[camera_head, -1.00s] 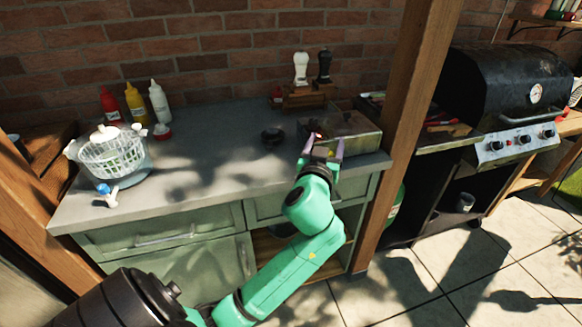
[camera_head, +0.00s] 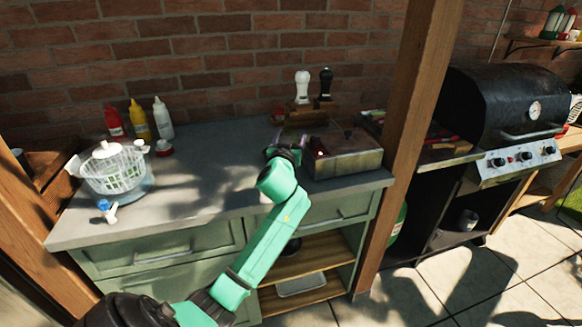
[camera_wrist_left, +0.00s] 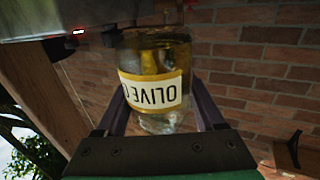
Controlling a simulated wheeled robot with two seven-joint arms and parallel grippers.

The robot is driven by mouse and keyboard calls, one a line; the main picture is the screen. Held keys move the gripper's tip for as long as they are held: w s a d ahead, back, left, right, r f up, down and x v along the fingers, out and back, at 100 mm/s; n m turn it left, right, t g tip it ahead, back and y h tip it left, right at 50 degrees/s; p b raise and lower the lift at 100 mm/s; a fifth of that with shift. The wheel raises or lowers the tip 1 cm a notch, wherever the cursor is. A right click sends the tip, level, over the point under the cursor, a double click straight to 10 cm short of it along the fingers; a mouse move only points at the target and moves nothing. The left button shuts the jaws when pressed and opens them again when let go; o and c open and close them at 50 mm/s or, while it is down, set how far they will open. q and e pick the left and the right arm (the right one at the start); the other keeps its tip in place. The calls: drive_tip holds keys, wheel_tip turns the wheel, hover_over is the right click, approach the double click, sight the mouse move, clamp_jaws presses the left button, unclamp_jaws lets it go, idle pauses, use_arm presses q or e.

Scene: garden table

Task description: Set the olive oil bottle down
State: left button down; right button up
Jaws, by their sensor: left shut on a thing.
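The olive oil bottle (camera_wrist_left: 155,92), clear glass with yellow oil and a yellow-and-white label, stands between the two fingers of my left gripper (camera_head: 288,146) in the left wrist view. The gripper is shut on it. The label text shows upside down in that view. In the head view the gripper is over the grey counter (camera_head: 215,165), just left of the metal box. The bottle is hidden there behind my wrist, and I cannot tell whether it touches the counter. My right gripper is not in view.
The metal box (camera_head: 345,163) is close on the gripper's right. White and black shakers (camera_head: 302,87) stand behind it in a wooden holder. Three sauce bottles (camera_head: 138,120) and a salad spinner (camera_head: 115,172) are on the left. The counter's middle is clear.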

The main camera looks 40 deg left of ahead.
use_arm(q)
wheel_tip(320, 180, down, 8)
drive_tip(key=shift+f+b, duration=0.25)
drive_tip(key=shift+b, duration=0.65)
drive_tip(key=shift+f, duration=0.1)
unclamp_jaws()
drive_tip(key=shift+d, duration=0.1)
drive_tip(key=b+v, duration=0.1)
drive_tip(key=v, duration=1.1)
